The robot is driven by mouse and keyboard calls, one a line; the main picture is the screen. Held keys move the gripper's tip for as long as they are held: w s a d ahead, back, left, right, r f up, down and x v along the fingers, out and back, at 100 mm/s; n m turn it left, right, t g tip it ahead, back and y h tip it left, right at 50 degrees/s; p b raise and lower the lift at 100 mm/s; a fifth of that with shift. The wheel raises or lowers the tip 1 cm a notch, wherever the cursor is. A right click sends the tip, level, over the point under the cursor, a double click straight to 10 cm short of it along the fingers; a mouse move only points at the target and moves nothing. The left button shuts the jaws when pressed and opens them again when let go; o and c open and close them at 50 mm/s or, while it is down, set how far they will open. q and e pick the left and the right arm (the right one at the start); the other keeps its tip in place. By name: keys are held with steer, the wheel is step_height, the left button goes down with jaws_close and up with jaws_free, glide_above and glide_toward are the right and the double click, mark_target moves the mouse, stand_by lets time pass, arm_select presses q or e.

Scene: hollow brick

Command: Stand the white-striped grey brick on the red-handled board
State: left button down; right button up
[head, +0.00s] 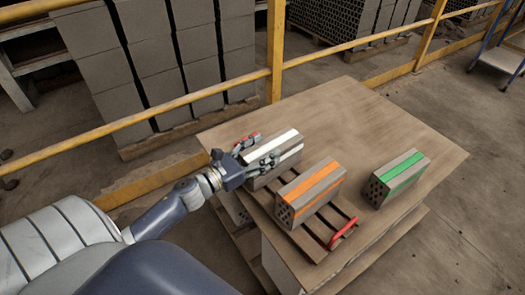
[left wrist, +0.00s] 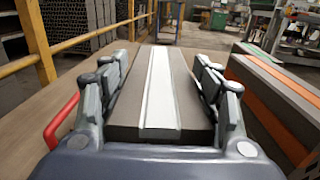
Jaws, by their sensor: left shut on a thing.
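The white-striped grey brick (head: 286,150) is upright, stripe on top, at the far left part of the slatted red-handled board (head: 309,242). My left gripper (head: 261,154) is shut on the brick, with one finger on each long side; this shows in the left wrist view (left wrist: 160,75), where the brick (left wrist: 187,100) points straight ahead. I cannot tell whether its underside touches the board. One red handle (head: 343,233) is at the board's near right end; the other (head: 247,142) is beside my gripper. My right gripper is not in view.
An orange-striped brick (head: 311,190) stands on the board, right of the white-striped one with a narrow gap. A green-striped brick (head: 400,178) stands on the table (head: 365,115) at the right. The table's back is clear. A yellow railing (head: 190,98) runs behind.

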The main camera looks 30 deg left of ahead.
arm_select(q)
steer(key=shift+r, duration=0.1)
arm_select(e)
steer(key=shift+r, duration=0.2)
arm_select(q)
steer(key=c, duration=0.5)
jaws_free()
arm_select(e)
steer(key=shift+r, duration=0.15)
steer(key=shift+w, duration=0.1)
arm_select(q)
steer(key=v, duration=0.2)
steer(key=shift+s+a, duration=0.1)
steer(key=shift+s, duration=0.2)
steer(key=v, duration=0.9)
steer(key=shift+s+a, duration=0.1)
steer(key=shift+s, duration=0.15)
